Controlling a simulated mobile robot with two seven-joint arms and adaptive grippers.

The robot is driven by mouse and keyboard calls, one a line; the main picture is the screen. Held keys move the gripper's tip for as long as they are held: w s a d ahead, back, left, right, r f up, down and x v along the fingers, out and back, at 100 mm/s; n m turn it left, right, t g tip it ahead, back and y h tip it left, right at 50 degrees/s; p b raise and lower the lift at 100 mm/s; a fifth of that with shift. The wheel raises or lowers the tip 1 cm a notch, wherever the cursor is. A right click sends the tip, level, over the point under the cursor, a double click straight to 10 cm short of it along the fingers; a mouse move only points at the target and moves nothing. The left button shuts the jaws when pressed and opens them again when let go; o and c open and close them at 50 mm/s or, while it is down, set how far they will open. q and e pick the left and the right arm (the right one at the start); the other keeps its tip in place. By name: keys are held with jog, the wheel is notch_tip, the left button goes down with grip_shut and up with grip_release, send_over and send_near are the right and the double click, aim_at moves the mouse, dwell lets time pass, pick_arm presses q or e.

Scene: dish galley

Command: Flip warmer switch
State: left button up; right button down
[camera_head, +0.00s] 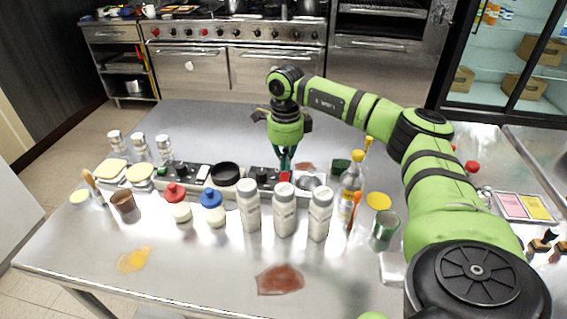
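My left gripper is out of view.
White bottles (284,211) stand just in front of the panel, near my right gripper. A blue-capped jar (213,211), a red-capped jar (177,204) and a yellow-topped bottle (350,190) flank them. A brown spill (280,280) marks the front; the table behind the panel is mostly clear.

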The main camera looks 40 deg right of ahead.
aim_at(285, 172)
jog(key=shift+f+b, duration=0.4)
jog(key=shift+f, duration=0.35)
dwell(0.3)
jog(key=shift+r+p, duration=3)
jog(key=shift+r, duration=0.55)
